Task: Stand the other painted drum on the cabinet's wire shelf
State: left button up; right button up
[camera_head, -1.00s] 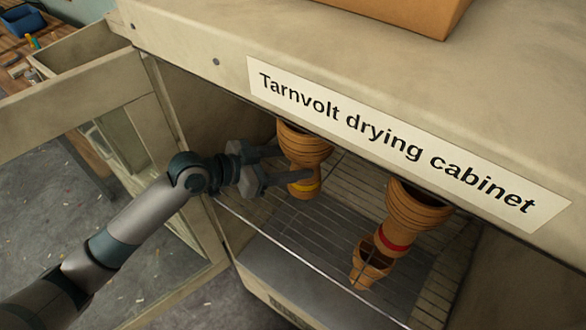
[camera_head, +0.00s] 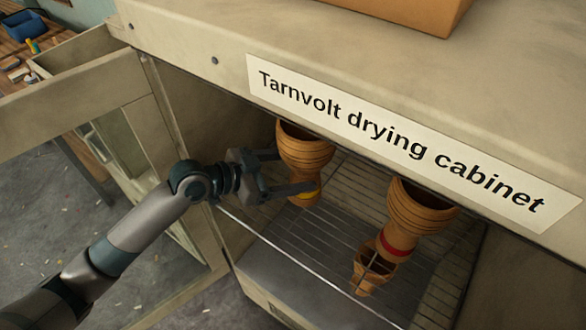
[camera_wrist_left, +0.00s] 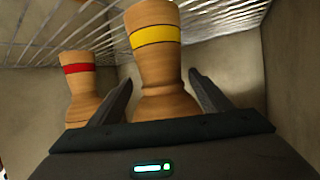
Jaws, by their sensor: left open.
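The painted drum with the yellow band (camera_head: 305,150) stands on the cabinet's wire shelf (camera_head: 320,235), wide bowl up, at the left. My left gripper (camera_head: 296,172) is open, with one finger on each side of this drum's narrow part. In the left wrist view, gaps show between the fingers and the yellow-banded drum (camera_wrist_left: 155,65). The drum with the red band (camera_head: 420,210) stands on the shelf to the right; it also shows in the left wrist view (camera_wrist_left: 80,90). My right gripper is not in view.
A small cup-shaped piece (camera_head: 374,270) is in front of the red-banded drum; I cannot tell if it is separate. The cabinet's top edge (camera_head: 215,60) overhangs the shelf. Its open glazed door (camera_head: 80,100) is at left. A box (camera_head: 410,12) sits on top.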

pick_arm(q)
jog(key=shift+r, duration=0.25)
jog(key=p+v, duration=0.1)
jog(key=v, duration=0.6)
jog(key=shift+a, duration=0.15)
jog(key=shift+s, duration=0.2)
